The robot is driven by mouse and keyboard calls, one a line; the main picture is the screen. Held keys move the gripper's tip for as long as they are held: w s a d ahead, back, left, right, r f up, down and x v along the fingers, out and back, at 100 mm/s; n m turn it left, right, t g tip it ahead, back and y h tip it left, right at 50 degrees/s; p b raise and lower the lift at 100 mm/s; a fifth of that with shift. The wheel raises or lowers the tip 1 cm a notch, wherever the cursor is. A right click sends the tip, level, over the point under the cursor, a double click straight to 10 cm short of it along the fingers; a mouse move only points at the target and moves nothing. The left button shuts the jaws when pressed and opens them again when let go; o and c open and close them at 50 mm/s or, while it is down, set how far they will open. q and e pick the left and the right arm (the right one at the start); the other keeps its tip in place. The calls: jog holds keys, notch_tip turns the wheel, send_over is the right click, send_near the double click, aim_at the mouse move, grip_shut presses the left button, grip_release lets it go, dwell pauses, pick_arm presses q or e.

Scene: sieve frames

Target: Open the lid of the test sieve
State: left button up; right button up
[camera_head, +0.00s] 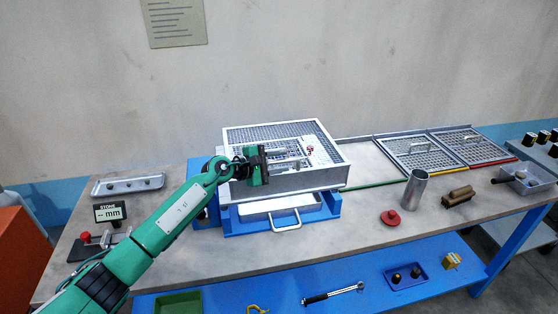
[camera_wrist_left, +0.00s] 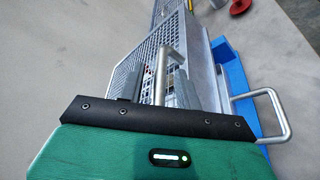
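The test sieve (camera_head: 332,178) is a grey metal box in a blue stand at the middle of the table. Its mesh lid (camera_head: 258,133) appears to lie flat across the top. My left gripper (camera_head: 303,161) is over the front part of the lid, its fingers pointing right. In the left wrist view, the two fingers (camera_wrist_left: 156,86) stand apart, with a silver bar handle (camera_wrist_left: 166,60) between them. I cannot tell whether they touch it. My gripper hides part of the lid in the head view. My right gripper is in neither view.
A tray with a handle (camera_head: 286,225) sticks out below the sieve. Two mesh frames (camera_head: 420,153) lie to the right. A metal cup (camera_head: 414,190), a red knob piece (camera_head: 390,217) and a brown roller (camera_head: 458,196) stand nearby. A small display (camera_head: 109,213) is at the left.

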pick_arm(q)
grip_shut()
jog(key=shift+w+r, duration=0.1)
jog(key=shift+r, duration=0.5)
jog(key=w+a+r+n+g, duration=0.1)
jog(key=w+r, duration=0.3)
jog(key=r, duration=0.4)
jog(key=w+a+r+n+g, duration=0.1)
jog(key=w+r+n, duration=0.3)
jog(key=r, duration=0.4)
jog(key=shift+a+r+g, duration=0.35)
jog(key=shift+r+g, duration=0.05)
jog(key=shift+g, duration=0.3)
